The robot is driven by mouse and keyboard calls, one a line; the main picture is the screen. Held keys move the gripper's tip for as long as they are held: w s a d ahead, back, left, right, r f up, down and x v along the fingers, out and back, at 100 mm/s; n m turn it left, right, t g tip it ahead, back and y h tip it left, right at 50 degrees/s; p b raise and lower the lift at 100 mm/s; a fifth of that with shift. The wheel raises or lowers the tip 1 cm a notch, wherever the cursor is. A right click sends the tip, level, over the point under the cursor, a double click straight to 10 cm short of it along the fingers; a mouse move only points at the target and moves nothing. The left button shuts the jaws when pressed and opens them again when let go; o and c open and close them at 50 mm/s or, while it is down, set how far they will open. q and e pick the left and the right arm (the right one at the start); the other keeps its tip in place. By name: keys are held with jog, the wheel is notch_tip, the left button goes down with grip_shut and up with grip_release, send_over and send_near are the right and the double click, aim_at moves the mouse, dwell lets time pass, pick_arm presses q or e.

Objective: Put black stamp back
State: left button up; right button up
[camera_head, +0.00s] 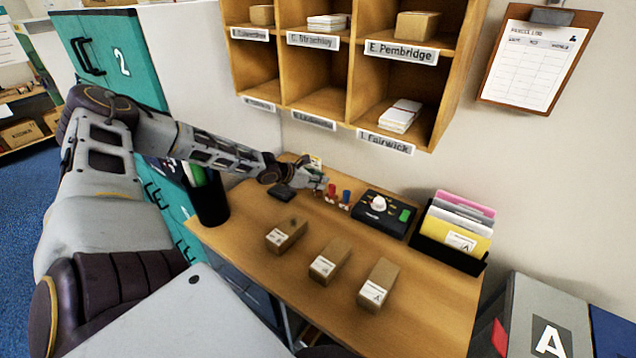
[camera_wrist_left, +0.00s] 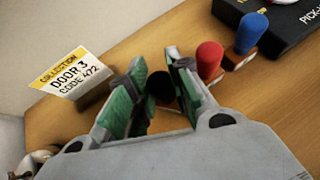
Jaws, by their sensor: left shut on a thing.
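My left gripper (camera_head: 320,182) is low over the back of the desk, left of the red stamp. In the left wrist view its green-padded fingers (camera_wrist_left: 158,95) are shut on the black stamp (camera_wrist_left: 160,86), whose round dark knob shows between them. The black stamp's lower part is hidden, so I cannot tell whether it touches the desk. The red stamp (camera_head: 331,189) and blue stamp (camera_head: 346,196) stand upright in a row beside it. They also show in the left wrist view as a red knob (camera_wrist_left: 209,56) and a blue knob (camera_wrist_left: 250,34). My right gripper is out of view.
A dark pad (camera_head: 282,193) lies left of the gripper; a collection card (camera_wrist_left: 72,82) stands behind it. A black device (camera_head: 382,213) and folder tray (camera_head: 450,256) are to the right. Several cartons (camera_head: 330,261) lie in front. A dark cup (camera_head: 209,206) stands at the left edge.

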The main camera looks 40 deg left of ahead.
pick_arm(q)
jog(key=shift+f, duration=0.2)
dwell(0.4)
jog(key=o, duration=0.8)
jog(key=shift+r, duration=0.2)
